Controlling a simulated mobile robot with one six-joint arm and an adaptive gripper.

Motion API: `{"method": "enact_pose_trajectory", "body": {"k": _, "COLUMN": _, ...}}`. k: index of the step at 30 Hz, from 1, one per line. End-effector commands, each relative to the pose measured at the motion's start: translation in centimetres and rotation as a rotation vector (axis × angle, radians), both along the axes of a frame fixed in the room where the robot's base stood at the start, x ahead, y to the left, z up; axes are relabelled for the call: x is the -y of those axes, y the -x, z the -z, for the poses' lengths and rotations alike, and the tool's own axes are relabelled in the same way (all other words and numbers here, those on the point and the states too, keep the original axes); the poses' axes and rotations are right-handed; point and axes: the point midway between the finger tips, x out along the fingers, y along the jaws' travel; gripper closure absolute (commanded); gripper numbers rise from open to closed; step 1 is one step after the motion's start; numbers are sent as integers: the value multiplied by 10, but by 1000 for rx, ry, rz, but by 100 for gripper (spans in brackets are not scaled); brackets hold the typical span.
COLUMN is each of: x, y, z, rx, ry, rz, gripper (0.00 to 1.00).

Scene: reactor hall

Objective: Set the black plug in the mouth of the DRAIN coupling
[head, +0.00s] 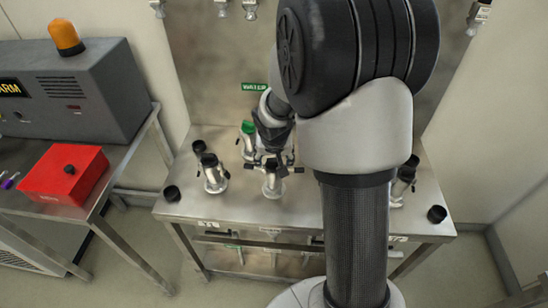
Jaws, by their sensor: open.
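My gripper (275,168) is open above the metal bench, at the top of the middle pale coupling (272,187). Its fingers spread to both sides of that coupling; whether they touch it is unclear, and the gripper partly hides its mouth. A left coupling (214,180) tilts and has a black piece (208,160) at its top. A right coupling (399,188), partly behind my arm, also has a black top. Loose black pieces stand at the bench's front left (172,193) and front right (437,214). I cannot tell which black piece is the plug, or which coupling is DRAIN.
A green-topped coupling (248,131) stands behind my gripper, near the back panel's green sign (253,87). Another black piece (199,147) is at the back left. A side table with a red box (68,174) and grey alarm unit (75,90) stands left. Bench (240,211) front is mostly clear.

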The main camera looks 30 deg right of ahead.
Motion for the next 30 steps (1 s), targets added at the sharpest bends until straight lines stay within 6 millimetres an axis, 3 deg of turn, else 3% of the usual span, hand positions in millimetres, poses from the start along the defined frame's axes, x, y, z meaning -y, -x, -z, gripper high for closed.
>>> {"method": "enact_pose_trajectory", "body": {"k": 7, "x": -2, "y": 2, "z": -9, "rx": 3, "ry": 1, "rz": 2, "gripper": 41}}
{"method": "enact_pose_trajectory", "body": {"k": 21, "x": -18, "y": 34, "z": -93, "rx": 4, "ry": 1, "rz": 0, "gripper": 41}}
{"method": "enact_pose_trajectory", "body": {"k": 30, "x": -22, "y": 41, "z": -111, "rx": -1, "ry": 0, "rz": 0, "gripper": 41}}
